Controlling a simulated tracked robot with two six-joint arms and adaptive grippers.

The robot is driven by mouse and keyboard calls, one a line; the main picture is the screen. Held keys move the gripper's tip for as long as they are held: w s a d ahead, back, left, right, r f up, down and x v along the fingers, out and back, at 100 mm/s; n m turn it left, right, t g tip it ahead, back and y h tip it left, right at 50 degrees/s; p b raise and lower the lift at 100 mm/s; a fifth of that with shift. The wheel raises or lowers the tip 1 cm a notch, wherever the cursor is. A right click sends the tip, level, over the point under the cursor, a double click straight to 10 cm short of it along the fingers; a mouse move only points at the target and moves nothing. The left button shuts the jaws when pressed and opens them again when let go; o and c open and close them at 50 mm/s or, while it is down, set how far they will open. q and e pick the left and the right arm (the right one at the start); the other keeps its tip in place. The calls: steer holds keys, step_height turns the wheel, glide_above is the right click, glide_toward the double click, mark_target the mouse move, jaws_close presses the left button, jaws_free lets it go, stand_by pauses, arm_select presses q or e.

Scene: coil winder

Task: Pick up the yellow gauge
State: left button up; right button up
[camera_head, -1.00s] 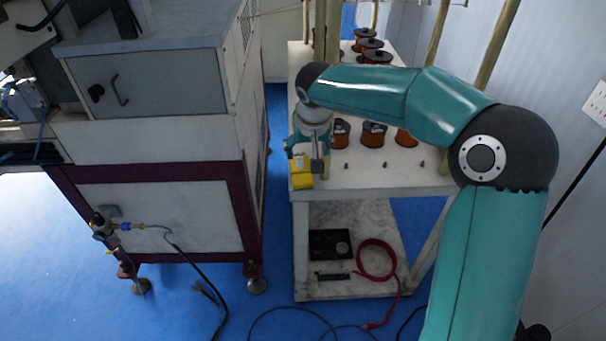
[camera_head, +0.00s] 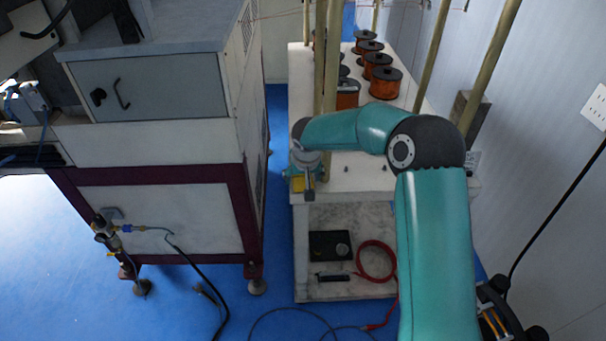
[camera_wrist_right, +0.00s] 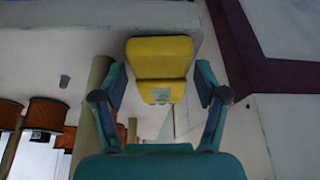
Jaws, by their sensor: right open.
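The yellow gauge (camera_head: 298,185) is at the near left corner of the white cart top. In the head view my right gripper (camera_head: 299,176) covers most of it. In the right wrist view the gauge (camera_wrist_right: 160,58) is a yellow block with a small pale label, straight ahead of the jaws. My right gripper (camera_wrist_right: 160,82) is open, one finger on each side of the gauge's lower part, with gaps between. Whether a finger touches it I cannot tell. My left gripper is not in view.
The white cart (camera_head: 345,195) has wooden posts (camera_head: 332,70) standing close by my right arm. Copper spools (camera_head: 384,82) stand farther back on it. A grey and white machine (camera_head: 150,140) is on the left, across a narrow strip of blue floor. A red cable (camera_head: 376,258) lies on the lower shelf.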

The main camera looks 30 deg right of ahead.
steer(key=shift+w+d+f, duration=0.1)
steer(key=shift+w+f, duration=0.05)
steer(key=shift+f, duration=0.15)
steer(key=c, duration=1.1)
steer(key=shift+c, duration=0.2)
steer(key=shift+r, duration=0.15)
